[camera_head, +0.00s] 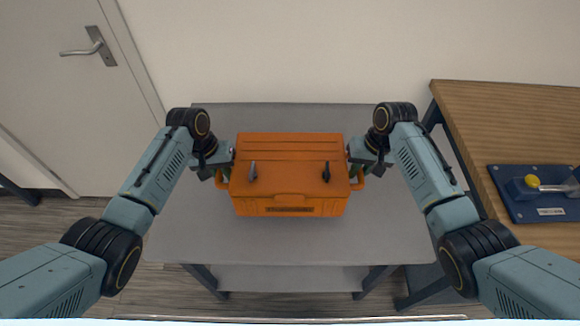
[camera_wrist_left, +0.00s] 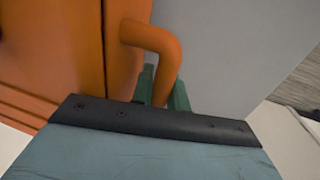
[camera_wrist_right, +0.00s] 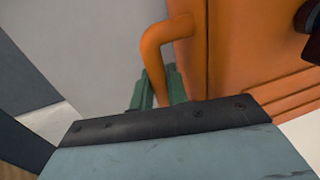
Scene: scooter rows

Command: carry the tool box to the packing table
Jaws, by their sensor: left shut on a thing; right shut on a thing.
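The orange tool box (camera_head: 290,170) is upright, lid shut with two dark latches, over the middle of a grey table (camera_head: 200,235). I cannot tell whether it rests on the table or is just above it. My left gripper (camera_head: 222,177) is shut on its left side handle, which shows in the left wrist view (camera_wrist_left: 160,42). My right gripper (camera_head: 357,176) is shut on its right side handle, which shows in the right wrist view (camera_wrist_right: 160,42). The green fingertips are partly hidden behind the handles and wrist bodies.
A wood-topped table (camera_head: 520,120) stands to the right, bearing a blue device (camera_head: 540,193) with a yellow-knobbed lever. A white door (camera_head: 70,90) is at the left and a plain wall (camera_head: 300,50) is behind. The grey table is clear around the box.

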